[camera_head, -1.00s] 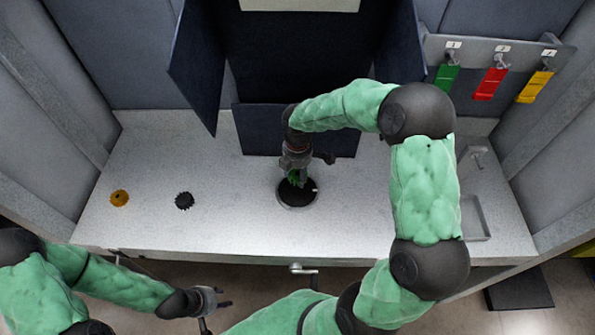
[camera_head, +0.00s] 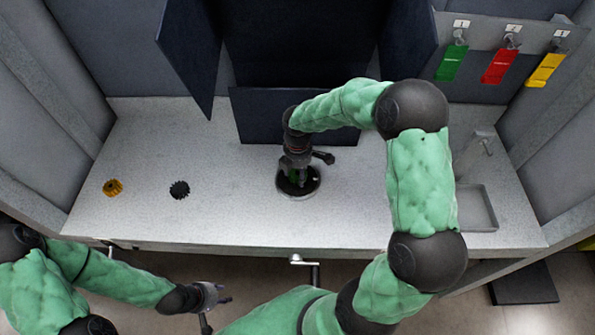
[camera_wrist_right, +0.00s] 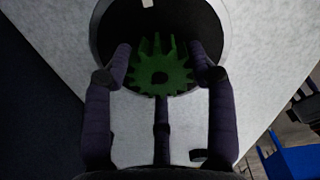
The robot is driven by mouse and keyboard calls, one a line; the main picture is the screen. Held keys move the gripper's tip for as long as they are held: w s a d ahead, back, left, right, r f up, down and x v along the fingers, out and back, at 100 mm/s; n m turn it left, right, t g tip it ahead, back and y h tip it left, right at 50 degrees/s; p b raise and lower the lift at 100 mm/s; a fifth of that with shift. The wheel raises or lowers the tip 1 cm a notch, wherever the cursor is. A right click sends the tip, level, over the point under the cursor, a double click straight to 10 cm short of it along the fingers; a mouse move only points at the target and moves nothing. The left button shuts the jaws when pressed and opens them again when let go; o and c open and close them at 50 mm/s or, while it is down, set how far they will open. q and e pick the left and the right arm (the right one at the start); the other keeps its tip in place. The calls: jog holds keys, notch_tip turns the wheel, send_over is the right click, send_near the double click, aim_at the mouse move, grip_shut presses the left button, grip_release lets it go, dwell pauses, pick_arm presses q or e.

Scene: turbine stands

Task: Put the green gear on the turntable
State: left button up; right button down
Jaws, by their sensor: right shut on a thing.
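The green gear (camera_wrist_right: 160,72) is between the fingers of my right gripper (camera_wrist_right: 165,78) in the right wrist view. The fingers are shut on it. In the head view my right gripper (camera_head: 297,180) points down over the dark round turntable (camera_head: 312,188), set in the worktop with a light rim. Only a bit of the green gear (camera_head: 292,176) shows there. It is low over the turntable; I cannot tell whether it touches. My left gripper (camera_head: 222,298) hangs in front of the bench, empty, with its fingers apart.
An orange gear (camera_head: 113,188) and a black gear (camera_head: 179,189) lie on the worktop (camera_head: 225,215) at left. Dark panels (camera_head: 300,130) stand behind the turntable. Green, red and yellow tags (camera_head: 500,65) hang at back right. A shallow tray (camera_head: 476,208) sits at right.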

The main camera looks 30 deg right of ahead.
aim_at(298, 173)
jog(key=shift+f, duration=0.3)
jog(key=shift+c, duration=1.6)
grip_release()
jog(key=shift+o, duration=0.8)
jog(key=shift+r, duration=0.1)
jog(key=shift+r+p, duration=2.8)
jog(key=shift+r, duration=0.6)
